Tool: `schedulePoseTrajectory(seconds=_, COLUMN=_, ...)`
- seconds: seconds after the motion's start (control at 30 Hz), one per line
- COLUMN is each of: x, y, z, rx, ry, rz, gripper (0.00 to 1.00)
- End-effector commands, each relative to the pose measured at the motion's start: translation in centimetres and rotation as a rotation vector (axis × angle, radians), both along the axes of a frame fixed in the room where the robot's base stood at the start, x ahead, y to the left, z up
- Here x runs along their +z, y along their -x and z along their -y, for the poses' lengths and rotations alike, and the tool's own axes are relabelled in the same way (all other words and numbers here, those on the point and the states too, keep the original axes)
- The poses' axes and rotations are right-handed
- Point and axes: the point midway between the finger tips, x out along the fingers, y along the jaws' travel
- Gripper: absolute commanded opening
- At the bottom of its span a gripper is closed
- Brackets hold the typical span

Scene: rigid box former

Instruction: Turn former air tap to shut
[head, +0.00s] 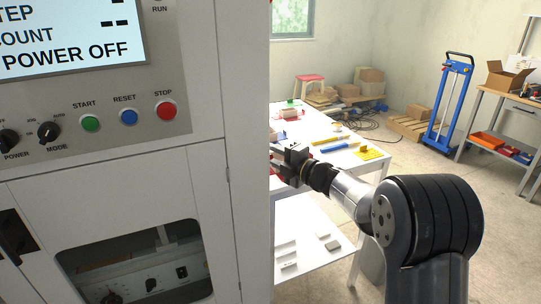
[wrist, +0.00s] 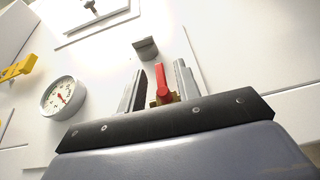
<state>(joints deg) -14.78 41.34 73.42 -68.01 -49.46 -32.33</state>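The air tap shows in the wrist view as a red lever (wrist: 161,82) on a small brass body (wrist: 155,102), mounted on the white machine wall. The lever points up in that picture, nearly straight away from its body. My gripper (wrist: 159,80) is open, with one grey finger on each side of the lever and a narrow gap visible on both sides. The lower part of the tap is hidden behind my gripper's dark front bar. In the head view my gripper (head: 282,158) is beside the machine's right edge, which hides most of the tap.
A round gauge (wrist: 60,97) and a yellow handle (wrist: 19,69) are left of the tap. A grey bracket (wrist: 146,48) sticks out just beyond it. In the head view, the machine cabinet (head: 208,180) stands left, and a white table (head: 345,160) with small parts stands behind my gripper.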

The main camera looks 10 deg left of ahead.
Motion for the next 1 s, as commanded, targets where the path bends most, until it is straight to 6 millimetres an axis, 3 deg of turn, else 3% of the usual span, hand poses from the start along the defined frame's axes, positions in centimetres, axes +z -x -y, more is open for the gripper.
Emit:
schedulePoseTrajectory(seconds=0.23, x=-0.1, y=2.5, z=4.6, rx=-0.006, ry=0.0, rz=0.0, gripper=0.32)
schedulePoseTrajectory(seconds=0.43, x=0.0, y=4.1, z=7.2, rx=-0.003, ry=0.0, rz=-0.001, gripper=0.32)
schedulePoseTrajectory(seconds=1.0, x=0.0, y=4.7, z=8.0, rx=-0.001, ry=0.0, rz=-0.001, gripper=0.32)
